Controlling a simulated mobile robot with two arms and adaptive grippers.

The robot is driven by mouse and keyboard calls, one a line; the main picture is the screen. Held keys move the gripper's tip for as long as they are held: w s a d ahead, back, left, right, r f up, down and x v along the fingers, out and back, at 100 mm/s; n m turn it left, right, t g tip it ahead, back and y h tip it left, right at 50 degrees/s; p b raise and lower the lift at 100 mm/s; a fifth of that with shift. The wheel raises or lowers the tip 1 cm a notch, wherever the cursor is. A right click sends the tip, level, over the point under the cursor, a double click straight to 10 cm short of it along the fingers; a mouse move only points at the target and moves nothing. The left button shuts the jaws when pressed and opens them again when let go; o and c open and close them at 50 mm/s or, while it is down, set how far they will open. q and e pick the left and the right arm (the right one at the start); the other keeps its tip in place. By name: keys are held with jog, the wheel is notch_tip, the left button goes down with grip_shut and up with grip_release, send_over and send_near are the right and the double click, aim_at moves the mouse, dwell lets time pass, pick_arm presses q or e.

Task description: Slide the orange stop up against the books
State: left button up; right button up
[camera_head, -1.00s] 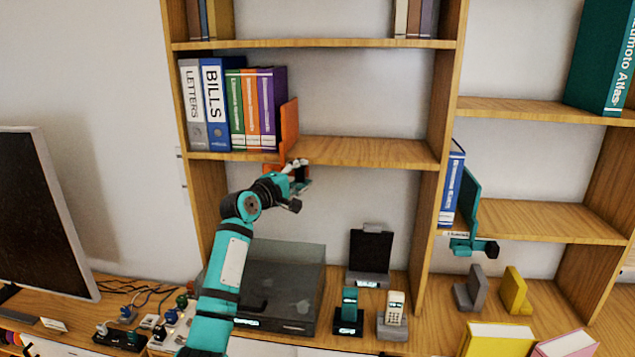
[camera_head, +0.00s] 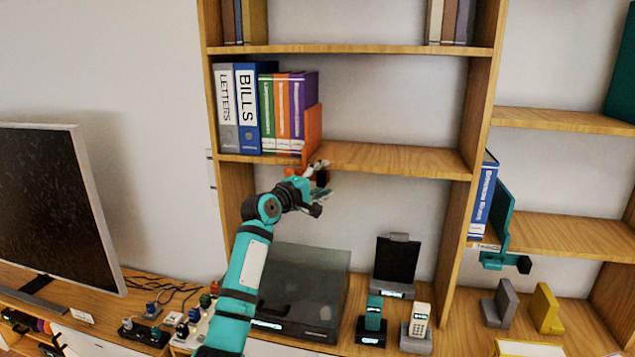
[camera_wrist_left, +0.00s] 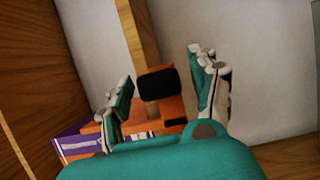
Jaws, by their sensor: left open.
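The orange stop (camera_head: 313,128) stands upright on the middle shelf at the right end of a row of books, beside the purple book (camera_head: 304,104). I cannot tell whether they touch. Its lower part hangs at the shelf's front edge, partly hidden by my left gripper (camera_head: 320,173). In the left wrist view, the stop's orange lower part (camera_wrist_left: 172,110) carries a black knob (camera_wrist_left: 157,83). The open fingers of my left gripper (camera_wrist_left: 161,70) stand on either side of the knob, with gaps visible. My right gripper is not in view.
The shelf board (camera_head: 400,158) right of the stop is bare. A teal stop (camera_head: 503,222) stands by a blue book (camera_head: 483,197) on the right shelf. Below are a dark-lidded box (camera_head: 300,290), phones and a black tablet stand (camera_head: 395,262). A screen (camera_head: 55,205) stands left.

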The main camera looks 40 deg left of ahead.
pick_arm(q)
jog(key=s+d, duration=0.2)
jog(key=s, duration=1)
jog(key=shift+w+f, duration=0.1)
